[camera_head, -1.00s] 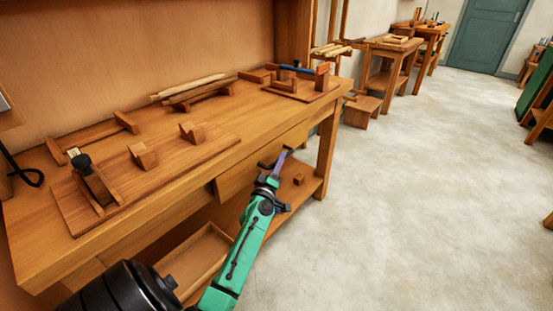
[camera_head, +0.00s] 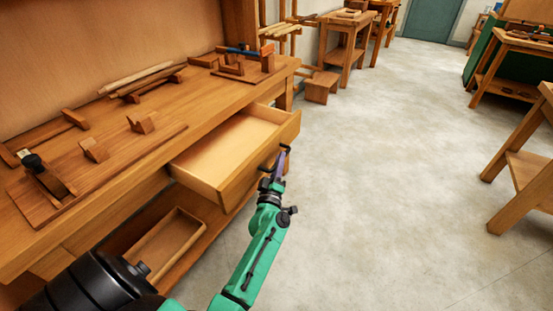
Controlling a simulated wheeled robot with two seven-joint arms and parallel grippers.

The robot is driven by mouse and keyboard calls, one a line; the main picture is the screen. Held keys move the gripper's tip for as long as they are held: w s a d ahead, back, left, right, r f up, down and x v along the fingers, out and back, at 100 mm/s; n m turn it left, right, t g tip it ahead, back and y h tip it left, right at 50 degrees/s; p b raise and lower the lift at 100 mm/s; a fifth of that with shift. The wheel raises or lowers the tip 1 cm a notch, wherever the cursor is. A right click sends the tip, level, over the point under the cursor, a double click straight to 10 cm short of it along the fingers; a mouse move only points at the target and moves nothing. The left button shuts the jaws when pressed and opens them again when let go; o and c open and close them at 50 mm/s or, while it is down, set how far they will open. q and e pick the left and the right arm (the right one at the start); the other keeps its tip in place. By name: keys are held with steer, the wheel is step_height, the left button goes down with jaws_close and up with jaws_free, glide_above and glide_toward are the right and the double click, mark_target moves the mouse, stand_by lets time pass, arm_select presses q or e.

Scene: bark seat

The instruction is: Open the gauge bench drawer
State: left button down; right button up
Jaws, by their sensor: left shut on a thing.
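The gauge bench (camera_head: 190,112) is a wooden workbench on the left. Its drawer (camera_head: 222,156) is pulled well out from under the top, and its bare, empty-looking inside shows. A dark handle sits on the drawer front (camera_head: 262,157). My left gripper (camera_head: 277,163) is at this handle, shut on it, with the green arm coming up from the bottom. The fingertips partly hide the handle. My right gripper is not in view.
A wooden tray (camera_head: 170,245) rests on the lower shelf below the drawer. Wooden blocks and a gauge board (camera_head: 105,170) lie on the bench top. A wooden stand (camera_head: 525,165) is at the right. The floor (camera_head: 380,150) between is clear.

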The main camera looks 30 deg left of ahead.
arm_select(q)
steer(key=shift+f, duration=0.1)
steer(key=c, duration=0.8)
jaws_free()
steer(key=shift+c, duration=0.2)
steer(key=v, duration=1.4)
steer(key=shift+s, duration=0.25)
steer(key=shift+d, duration=0.1)
